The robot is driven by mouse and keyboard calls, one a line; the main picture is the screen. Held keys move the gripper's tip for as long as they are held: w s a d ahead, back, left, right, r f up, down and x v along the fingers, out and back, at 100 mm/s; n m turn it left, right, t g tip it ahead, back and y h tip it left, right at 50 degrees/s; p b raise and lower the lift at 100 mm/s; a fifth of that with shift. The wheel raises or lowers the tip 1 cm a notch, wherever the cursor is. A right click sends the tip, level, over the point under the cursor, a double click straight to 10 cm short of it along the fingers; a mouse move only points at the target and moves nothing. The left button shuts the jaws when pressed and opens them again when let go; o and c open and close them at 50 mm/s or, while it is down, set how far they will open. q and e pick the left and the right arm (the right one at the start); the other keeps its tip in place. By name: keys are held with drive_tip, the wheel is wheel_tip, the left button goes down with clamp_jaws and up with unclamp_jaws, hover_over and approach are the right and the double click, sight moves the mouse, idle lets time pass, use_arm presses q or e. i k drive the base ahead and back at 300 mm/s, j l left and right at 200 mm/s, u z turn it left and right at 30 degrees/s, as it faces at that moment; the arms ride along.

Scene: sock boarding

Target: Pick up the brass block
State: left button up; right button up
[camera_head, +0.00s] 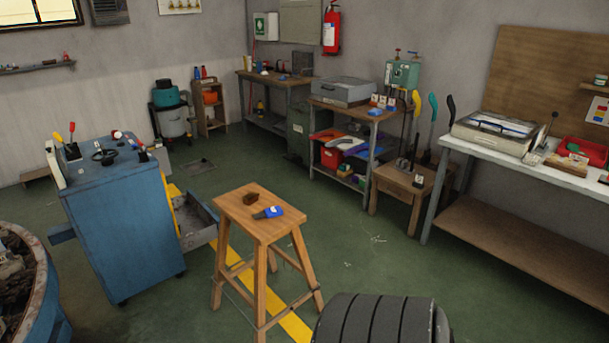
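I cannot make out a clear brass block. A small brown, block-like piece (250,198) lies on top of the wooden stool (232,209) in the middle of the room; at this size I cannot tell whether it is brass. A blue item with a dark end (269,212) lies beside it on the stool, to the right. Neither of my grippers is in view.
A blue cabinet (121,225) with an open drawer (199,226) stands left of the stool. A dark ribbed round thing (380,322) is at the front. A white-topped workbench (560,176) stands right. Green floor (360,245) is clear between.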

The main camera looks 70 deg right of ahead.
sight(251, 197)
drive_tip(key=z, duration=1.85)
drive_tip(key=i+j, duration=0.3)
drive_tip(key=i, duration=0.15)
drive_tip(key=i+j, duration=0.3)
drive_tip(key=i, duration=0.15)
drive_tip(key=i+j, duration=0.25)
drive_tip(key=i, duration=0.25)
drive_tip(key=z, duration=0.05)
